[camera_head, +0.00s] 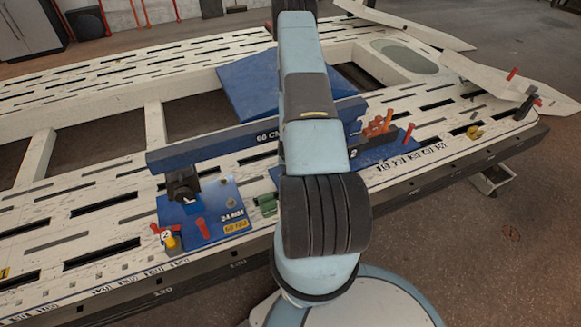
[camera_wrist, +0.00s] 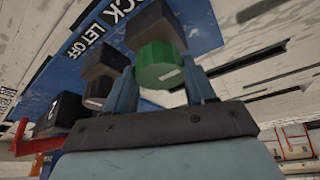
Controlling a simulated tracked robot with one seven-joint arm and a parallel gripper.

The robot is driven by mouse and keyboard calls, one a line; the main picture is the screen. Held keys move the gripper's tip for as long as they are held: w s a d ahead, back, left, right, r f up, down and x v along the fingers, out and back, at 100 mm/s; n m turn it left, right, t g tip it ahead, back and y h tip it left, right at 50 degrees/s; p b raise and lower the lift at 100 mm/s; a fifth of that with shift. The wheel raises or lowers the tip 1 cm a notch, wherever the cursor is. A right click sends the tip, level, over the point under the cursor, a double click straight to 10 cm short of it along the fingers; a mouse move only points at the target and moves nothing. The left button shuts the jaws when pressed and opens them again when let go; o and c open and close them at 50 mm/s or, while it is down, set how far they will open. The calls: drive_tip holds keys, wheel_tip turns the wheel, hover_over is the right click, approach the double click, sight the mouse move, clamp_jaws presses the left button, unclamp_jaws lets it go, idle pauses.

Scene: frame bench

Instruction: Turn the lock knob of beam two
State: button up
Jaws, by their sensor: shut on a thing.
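A green knob (camera_wrist: 160,65) with a pale mark on its face shows in the wrist view. My gripper (camera_wrist: 162,84) has its two fingers on either side of the knob and is shut on it. A blue plate (camera_wrist: 75,75) with white lettering, partly readable as "LET OFF", lies behind the knob. A dark block (camera_wrist: 58,114) with a white mark like a 2 stands to the left. In the head view my arm hides the gripper and the knob. The blue plate marked 2 (camera_head: 398,150) shows to the right of the arm.
A long blue beam (camera_head: 215,143) marked "60 CM" crosses behind my arm. A blue plate (camera_head: 222,195) with red and yellow parts carries its left end. Orange-red parts (camera_head: 378,124) stand by the right end. The pale slotted bench (camera_head: 70,220) surrounds them.

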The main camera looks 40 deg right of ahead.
drive_tip(key=shift+w, duration=0.1)
idle(0.3)
drive_tip(key=o, duration=1)
drive_tip(key=shift+o, duration=0.2)
drive_tip(key=v, duration=1.3)
drive_tip(key=shift+a+r, duration=0.25)
